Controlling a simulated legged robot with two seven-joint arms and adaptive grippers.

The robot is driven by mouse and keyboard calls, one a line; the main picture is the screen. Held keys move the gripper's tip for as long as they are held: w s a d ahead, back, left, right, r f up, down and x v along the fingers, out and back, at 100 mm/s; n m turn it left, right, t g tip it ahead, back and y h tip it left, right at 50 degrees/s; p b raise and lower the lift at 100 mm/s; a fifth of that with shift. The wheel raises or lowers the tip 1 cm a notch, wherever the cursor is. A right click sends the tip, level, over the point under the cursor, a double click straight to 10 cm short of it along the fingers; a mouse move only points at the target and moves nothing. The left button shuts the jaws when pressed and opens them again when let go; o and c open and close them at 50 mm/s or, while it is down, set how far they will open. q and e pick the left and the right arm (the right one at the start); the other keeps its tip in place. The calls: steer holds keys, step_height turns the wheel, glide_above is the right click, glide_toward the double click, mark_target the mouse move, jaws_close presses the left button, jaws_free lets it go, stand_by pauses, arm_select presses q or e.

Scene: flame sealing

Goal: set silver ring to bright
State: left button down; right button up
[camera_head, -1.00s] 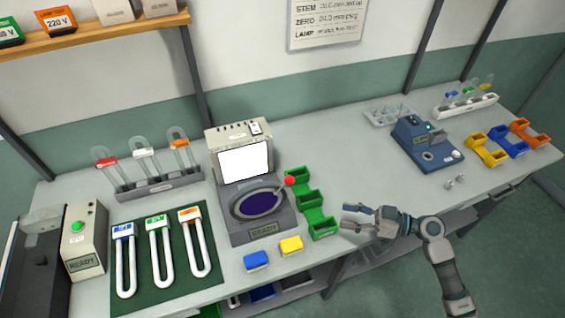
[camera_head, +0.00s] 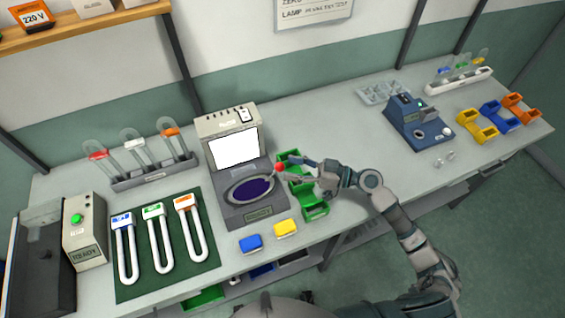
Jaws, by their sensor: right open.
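The silver ring (camera_head: 226,195) surrounds the dark purple window of the grey machine (camera_head: 237,213). A red ball knob (camera_head: 279,168) sits at the ring's right side, on a short lever. My right gripper (camera_head: 292,172) is open, with its fingers pointing left at the red knob from the right. One finger is above and one below the knob's level; I cannot tell whether they touch it. The machine has a lit white screen and a label reading READY. My left gripper is not in view.
Green bins (camera_head: 315,211) stand right of the machine, partly under my right gripper. White U-tubes lie on a green mat (camera_head: 138,285) at left. A blue device (camera_head: 418,128) stands at right.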

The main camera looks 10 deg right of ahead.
mark_target(279, 166)
steer(key=x, duration=0.3)
steer(key=s+x, duration=0.1)
steer(key=x, duration=0.1)
steer(key=shift+w+a+p, duration=0.1)
steer(key=shift+a+p, duration=0.2)
steer(key=shift+a+r, duration=0.1)
steer(key=shift+c, duration=0.7)
steer(key=shift+d, duration=0.25)
steer(key=c, duration=0.4)
steer(key=shift+d, duration=0.3)
steer(key=c, duration=0.4)
steer(key=shift+d, duration=0.3)
jaws_close()
steer(key=shift+a, duration=0.15)
